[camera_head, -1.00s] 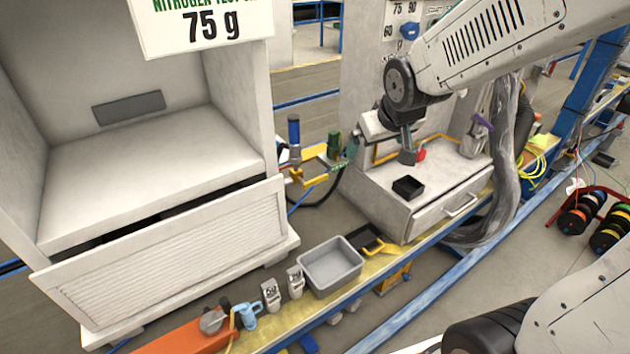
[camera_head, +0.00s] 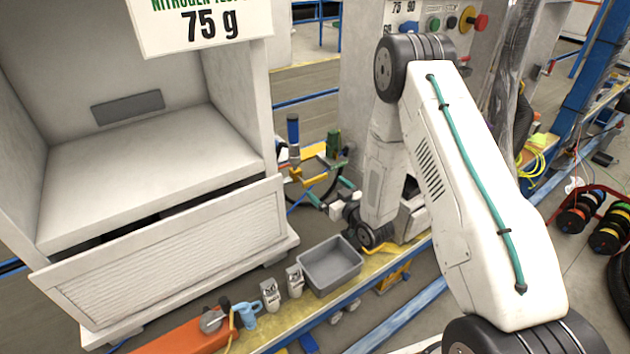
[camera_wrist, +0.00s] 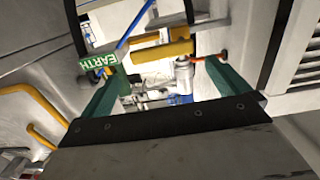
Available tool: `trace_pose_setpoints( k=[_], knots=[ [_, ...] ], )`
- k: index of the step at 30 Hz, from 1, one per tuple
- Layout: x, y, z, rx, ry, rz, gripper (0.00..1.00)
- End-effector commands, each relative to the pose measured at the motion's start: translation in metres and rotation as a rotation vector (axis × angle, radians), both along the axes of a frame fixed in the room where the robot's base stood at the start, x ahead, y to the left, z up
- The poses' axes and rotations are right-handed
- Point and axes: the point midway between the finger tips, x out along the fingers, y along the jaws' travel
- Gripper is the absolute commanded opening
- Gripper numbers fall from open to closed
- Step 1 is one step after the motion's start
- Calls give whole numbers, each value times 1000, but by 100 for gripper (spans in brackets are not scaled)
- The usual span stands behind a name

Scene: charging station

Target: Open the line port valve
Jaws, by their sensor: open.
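A yellow fixture (camera_head: 312,158) with a blue-handled cylinder (camera_head: 293,130) and a green fitting (camera_head: 333,143) stands in the gap between the two cabinets. I cannot tell for sure which part is the line port valve. My gripper (camera_head: 329,193) is low in front of this fixture, its teal fingers spread towards it. In the wrist view my gripper (camera_wrist: 164,72) is open and empty. A yellow bar (camera_wrist: 162,50) and a silver fitting (camera_wrist: 184,68) show ahead between the fingers. No contact is visible.
A grey bin (camera_head: 331,265) and two small white weights (camera_head: 271,293) stand on the yellow ledge below my wrist. The large white cabinet (camera_head: 165,270) is close on the left. My arm hides much of the right cabinet and its drawer.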

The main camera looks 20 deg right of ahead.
Motion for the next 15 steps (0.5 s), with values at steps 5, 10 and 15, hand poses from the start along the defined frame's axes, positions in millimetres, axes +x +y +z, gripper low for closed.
trace_pose_setpoints(
  k=[5, 10, 15],
  knots=[
    [-2, 3, -9, 24, -34, 7, 100],
    [20, 10, -8, 24, -37, 8, 100],
    [47, 19, -8, 25, -37, 7, 100]
  ],
)
